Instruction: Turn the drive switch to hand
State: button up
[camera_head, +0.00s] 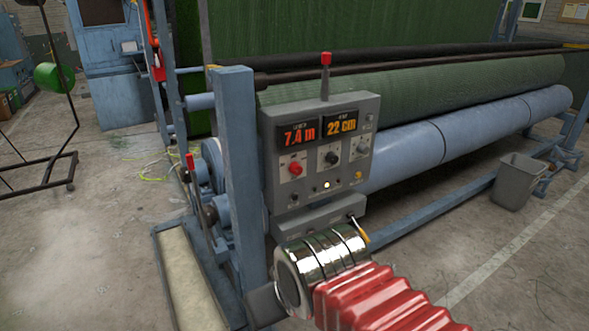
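A grey control box (318,147) stands on the blue machine frame. Its face has a red knob (295,168), a black knob (331,157) and a smaller selector (361,149) in a row. Their labels are too small to read, so I cannot tell which is the drive switch or where it points. Two displays above read 7.4 m and 22 cm. A lamp (326,184) glows below. My arm, with red bellows and a chrome wrist, reaches in from the lower right, below the box. I cannot make out my gripper's fingers or any contact with the box.
A blue upright (239,160) stands left of the box. A green turf roll (450,90) and a blue roller (470,130) extend behind it to the right. A grey bin (518,182) stands on the floor at right. The floor at lower right looks clear.

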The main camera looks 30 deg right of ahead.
aim_at(294, 168)
jog(key=z, duration=0.1)
jog(key=i, duration=1)
jog(key=u, duration=0.1)
